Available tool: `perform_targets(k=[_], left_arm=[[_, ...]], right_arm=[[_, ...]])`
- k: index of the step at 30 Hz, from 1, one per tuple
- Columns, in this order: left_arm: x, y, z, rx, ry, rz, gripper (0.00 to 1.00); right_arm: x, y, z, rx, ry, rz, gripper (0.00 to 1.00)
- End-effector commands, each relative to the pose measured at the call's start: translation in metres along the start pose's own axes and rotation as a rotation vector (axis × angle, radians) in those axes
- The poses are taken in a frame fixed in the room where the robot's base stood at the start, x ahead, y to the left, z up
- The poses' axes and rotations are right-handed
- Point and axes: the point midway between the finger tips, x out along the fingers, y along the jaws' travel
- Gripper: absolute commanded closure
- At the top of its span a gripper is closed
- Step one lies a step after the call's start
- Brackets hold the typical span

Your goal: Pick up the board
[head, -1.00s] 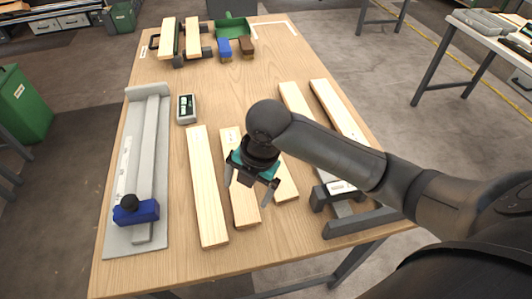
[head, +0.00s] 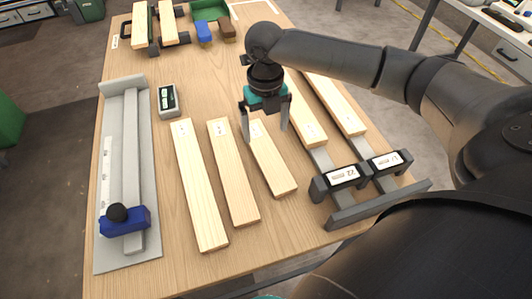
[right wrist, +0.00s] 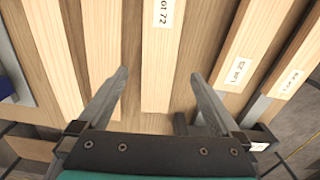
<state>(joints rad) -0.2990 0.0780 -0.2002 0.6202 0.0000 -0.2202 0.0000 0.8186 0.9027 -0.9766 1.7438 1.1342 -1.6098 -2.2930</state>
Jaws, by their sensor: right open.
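Three pale loose boards lie side by side on the wooden table: a long left board (head: 200,185), a middle board (head: 233,175) and a shorter right board (head: 273,165). My right gripper (head: 265,135) is open and empty over the far part of the shorter board, its fingers either side of it in the picture. In the right wrist view, the board with a "Lot 72" label (right wrist: 158,65) runs between the open fingers of my right gripper (right wrist: 159,75), with no contact visible. My left gripper is not in view.
Two labelled boards (head: 341,105) (head: 303,115) lie in a dark rack (head: 345,178) at right. A grey fixture with a blue block (head: 125,221) stands at left, a small grey device (head: 168,100) beside it. More boards, brushes (head: 203,33) and a green dustpan are at the back.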

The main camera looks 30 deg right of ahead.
Motion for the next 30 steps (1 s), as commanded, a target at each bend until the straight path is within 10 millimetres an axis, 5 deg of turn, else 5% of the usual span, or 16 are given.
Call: perform_targets(k=[20, 27, 30], left_arm=[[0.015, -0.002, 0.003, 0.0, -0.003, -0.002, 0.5], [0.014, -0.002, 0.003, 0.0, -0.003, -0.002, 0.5], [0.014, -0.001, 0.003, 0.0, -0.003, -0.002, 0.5]], right_arm=[[0.074, 0.001, -0.007, 0.001, 0.001, 0.0, 0.0], [0.077, 0.001, -0.007, 0.0, -0.002, 0.0, 0.0], [0.076, 0.001, -0.007, 0.0, -0.002, 0.0, 0.09]])
